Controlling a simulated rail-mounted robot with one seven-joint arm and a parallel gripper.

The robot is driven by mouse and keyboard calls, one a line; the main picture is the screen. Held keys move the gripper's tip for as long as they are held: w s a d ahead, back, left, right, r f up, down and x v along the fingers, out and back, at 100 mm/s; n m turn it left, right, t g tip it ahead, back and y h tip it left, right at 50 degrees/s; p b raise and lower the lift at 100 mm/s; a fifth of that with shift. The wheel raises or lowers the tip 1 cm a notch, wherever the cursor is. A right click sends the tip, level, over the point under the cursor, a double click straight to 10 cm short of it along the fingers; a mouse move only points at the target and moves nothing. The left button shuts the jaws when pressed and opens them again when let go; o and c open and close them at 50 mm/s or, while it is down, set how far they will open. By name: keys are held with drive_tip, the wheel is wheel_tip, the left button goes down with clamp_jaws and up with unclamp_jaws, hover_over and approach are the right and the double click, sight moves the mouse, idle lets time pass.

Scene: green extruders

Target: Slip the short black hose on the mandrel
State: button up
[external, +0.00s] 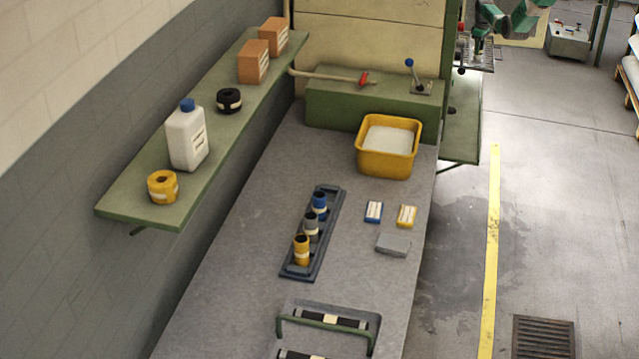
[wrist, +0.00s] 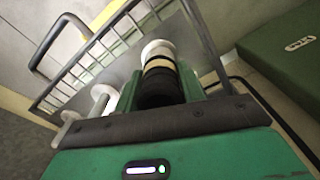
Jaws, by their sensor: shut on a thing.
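In the wrist view, the short black hose (wrist: 160,88) with a beige band lies between the green fingers of my gripper (wrist: 166,82). The gripper is shut on it. A white round piece (wrist: 158,48), which looks like a mandrel, shows at the hose's far end, in line with it. I cannot tell whether the hose is around it or only in front of it. A second white peg (wrist: 102,95) with a wider end stands to the left. In the external view, green arm parts (external: 510,14) show at the top right, and the hose there is too small to tell.
A metal grating (wrist: 85,75) and a black handle (wrist: 50,45) lie beyond the gripper. The external view shows a bench with banded black hoses (external: 345,322) in a tray, a yellow tub (external: 412,166), a rack of cups (external: 328,235) and a wall shelf (external: 140,212).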

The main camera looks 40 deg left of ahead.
drive_tip(key=o, duration=1.2)
wheel_tip(320, 180, up, 8)
drive_tip(key=shift+f+p, duration=0.1)
drive_tip(key=shift+p, duration=0.45)
